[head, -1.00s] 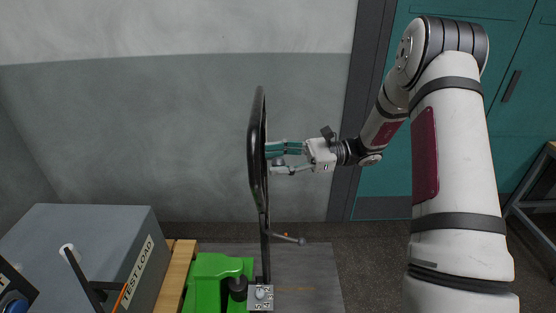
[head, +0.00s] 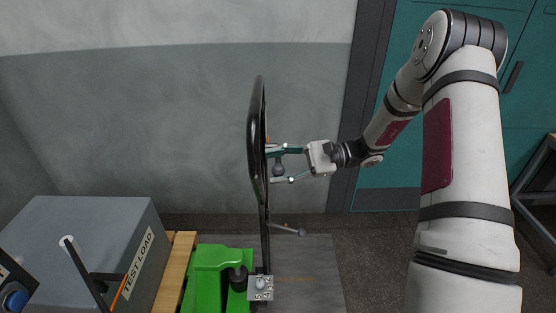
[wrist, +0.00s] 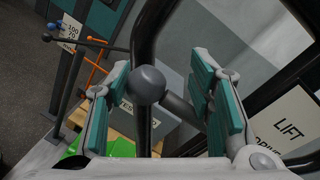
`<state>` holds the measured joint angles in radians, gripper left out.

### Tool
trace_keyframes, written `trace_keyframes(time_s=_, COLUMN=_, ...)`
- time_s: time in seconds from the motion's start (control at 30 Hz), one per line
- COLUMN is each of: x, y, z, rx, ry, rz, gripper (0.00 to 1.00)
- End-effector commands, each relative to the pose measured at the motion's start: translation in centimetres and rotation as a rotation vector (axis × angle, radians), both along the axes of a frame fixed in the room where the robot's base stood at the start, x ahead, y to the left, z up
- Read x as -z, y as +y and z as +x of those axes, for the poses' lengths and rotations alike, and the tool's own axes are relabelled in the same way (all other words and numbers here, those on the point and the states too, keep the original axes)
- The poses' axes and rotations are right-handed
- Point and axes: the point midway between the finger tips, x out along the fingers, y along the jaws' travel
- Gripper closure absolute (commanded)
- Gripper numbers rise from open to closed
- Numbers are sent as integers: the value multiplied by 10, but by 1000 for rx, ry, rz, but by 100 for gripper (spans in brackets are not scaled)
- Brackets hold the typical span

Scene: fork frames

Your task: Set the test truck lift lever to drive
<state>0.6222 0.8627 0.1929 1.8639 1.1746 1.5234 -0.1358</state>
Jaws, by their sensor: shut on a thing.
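The green test truck (head: 206,272) stands at the bottom of the head view. Its tall black handle loop (head: 251,128) rises from the base, seen nearly edge-on. The lift lever's grey ball knob (wrist: 148,85) is between my fingers in the wrist view, and its grey rod (wrist: 184,111) runs right towards the right finger. My gripper (head: 278,166) is at the handle loop's right side, shut on the lift lever; its fingers also show in the wrist view (wrist: 165,105). Exact finger contact is hard to see. A sign reading LIFT (wrist: 288,128) is at the right, its lower word partly hidden.
A grey TEST LOAD box (head: 85,240) on a wooden pallet (head: 180,262) stands left of the truck. A thin rod with a small knob (head: 301,232) sticks out right, low on the handle. Teal cabinets (head: 395,185) are behind my arm. Floor right of the truck is clear.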

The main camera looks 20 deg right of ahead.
Motion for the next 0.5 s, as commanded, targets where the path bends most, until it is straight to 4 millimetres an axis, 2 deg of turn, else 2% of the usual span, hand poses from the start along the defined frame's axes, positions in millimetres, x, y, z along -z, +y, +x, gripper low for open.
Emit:
trace_keyframes(time_s=0.03, x=6, y=0, z=0, rx=5, ry=12, rz=-6, gripper=100)
trace_keyframes(time_s=0.23, x=5, y=0, z=0, rx=5, ry=13, rz=-6, gripper=100)
trace_keyframes(time_s=0.27, x=5, y=0, z=0, rx=5, ry=13, rz=-7, gripper=50)
trace_keyframes(time_s=0.3, x=5, y=0, z=0, rx=5, ry=13, rz=-6, gripper=41)
trace_keyframes(time_s=0.37, x=5, y=0, z=1, rx=6, ry=12, rz=-6, gripper=30)
trace_keyframes(time_s=0.5, x=4, y=0, z=1, rx=6, ry=8, rz=-6, gripper=30)
